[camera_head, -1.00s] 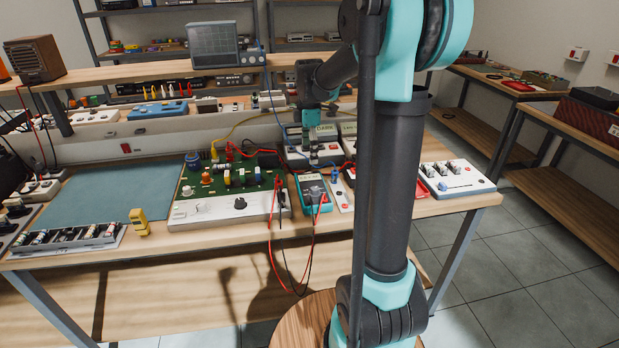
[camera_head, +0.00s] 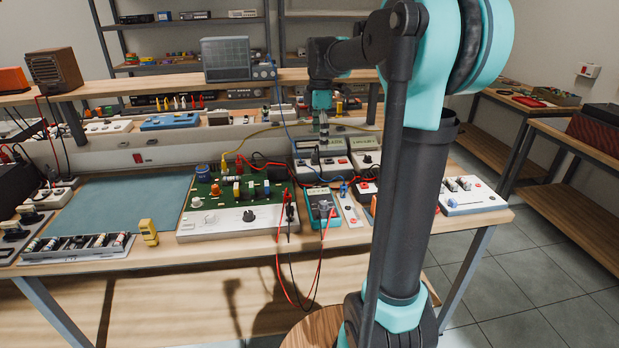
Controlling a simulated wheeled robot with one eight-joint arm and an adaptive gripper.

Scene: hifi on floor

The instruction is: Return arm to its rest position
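My arm (camera_head: 413,200) stands tall at the right of the head view, dark grey with teal joints. Its upper part reaches back and left over the workbench. My gripper (camera_head: 323,132) hangs down at the far end, in front of the bench's raised shelf and above the grey instruments (camera_head: 322,165). The fingers look small and close together, and I cannot tell whether they are open or shut. I see no object clearly held. My arm hides part of the bench's right side.
The workbench (camera_head: 160,257) carries a green circuit board (camera_head: 228,198), a teal multimeter (camera_head: 322,206), a yellow clip tool (camera_head: 149,232) and a white switch box (camera_head: 470,195). Red and black leads (camera_head: 279,265) hang over the front edge. A teal mat (camera_head: 125,203) lies bare at left.

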